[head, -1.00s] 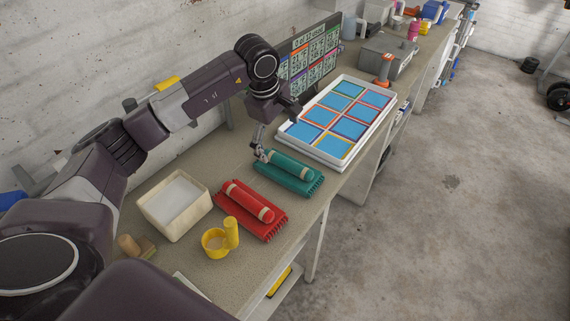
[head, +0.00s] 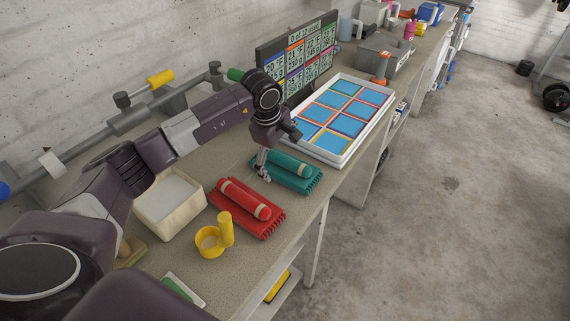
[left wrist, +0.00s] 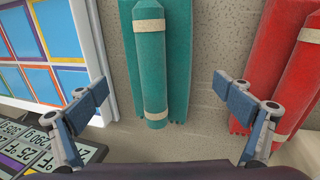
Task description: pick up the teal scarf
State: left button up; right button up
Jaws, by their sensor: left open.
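The teal scarf (head: 291,171) lies on the bench, rolled with a pale band on top of a flat fringed part. It also shows in the left wrist view (left wrist: 151,78), upper middle, between my fingers' lines but beyond their tips. My right gripper is in neither view.
A red scarf (head: 247,207) lies close by on the near side. A white tray (head: 330,158) with blue compartments is just beyond. A cream bin (head: 170,222), a yellow cup (head: 208,241) and a dark display board (head: 268,54) are also on the bench.

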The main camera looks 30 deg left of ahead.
aim_at(282, 162)
pick_arm(q)
jog(key=shift+p+x, duration=0.35)
jog(key=shift+x, duration=1.2)
jog(key=shift+d, duration=0.1)
jog(key=shift+c, duration=0.3)
jog(key=c, duration=1.3)
jog(key=shift+s, duration=0.15)
jog(key=c, duration=0.6)
